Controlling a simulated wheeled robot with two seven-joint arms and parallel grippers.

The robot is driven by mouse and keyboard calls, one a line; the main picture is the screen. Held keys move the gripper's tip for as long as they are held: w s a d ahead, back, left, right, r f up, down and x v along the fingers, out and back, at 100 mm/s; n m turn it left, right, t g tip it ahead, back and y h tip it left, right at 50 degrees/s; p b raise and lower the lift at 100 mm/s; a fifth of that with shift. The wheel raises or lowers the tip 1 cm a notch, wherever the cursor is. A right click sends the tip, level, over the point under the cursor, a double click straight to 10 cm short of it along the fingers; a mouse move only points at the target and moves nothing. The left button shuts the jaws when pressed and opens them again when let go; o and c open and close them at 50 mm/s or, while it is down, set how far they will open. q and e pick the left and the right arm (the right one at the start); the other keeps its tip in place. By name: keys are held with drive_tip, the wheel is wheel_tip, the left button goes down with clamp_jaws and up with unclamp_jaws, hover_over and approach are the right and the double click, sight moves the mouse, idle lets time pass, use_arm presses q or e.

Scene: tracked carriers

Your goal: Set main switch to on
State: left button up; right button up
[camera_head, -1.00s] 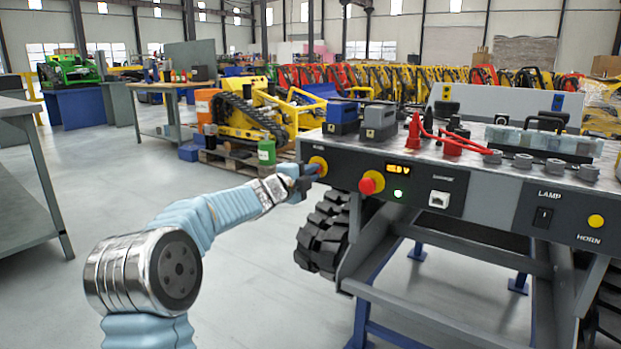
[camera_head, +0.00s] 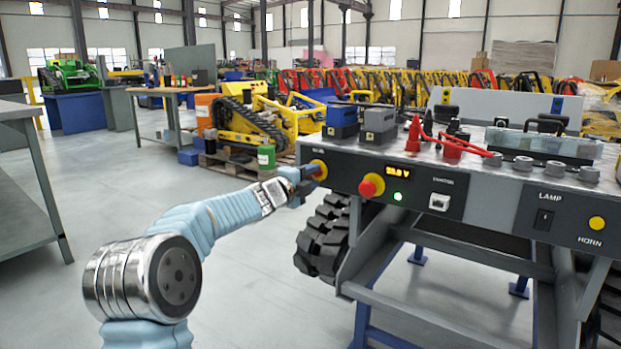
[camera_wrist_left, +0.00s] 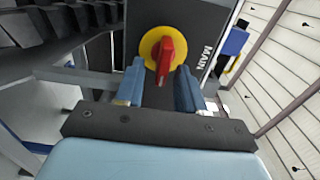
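The main switch is a red rotary handle on a round yellow plate (camera_head: 319,164) at the left end of the dark control panel. In the left wrist view the red handle (camera_wrist_left: 166,60) stands nearly in line with the fingers, beside the label MAIN. My left gripper (camera_head: 303,180) is at the switch. In the left wrist view its two blue fingers (camera_wrist_left: 159,72) are apart, one on each side of the handle, with a visible gap on both sides. An amber display (camera_head: 398,170) is lit with a voltage, and a green lamp (camera_head: 398,197) glows. My right gripper is out of view.
A red stop button on a yellow base (camera_head: 370,186) sits right of the switch. Further right are a socket (camera_head: 440,202), the LAMP rocker (camera_head: 544,219) and a yellow HORN button (camera_head: 596,222). Batteries and red cables lie on top. A grey bench (camera_head: 30,190) stands left; open floor lies between.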

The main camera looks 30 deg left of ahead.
use_arm(q)
drive_tip(key=s+a, duration=0.1)
drive_tip(key=s, duration=1.2)
drive_tip(key=shift+s, duration=0.4)
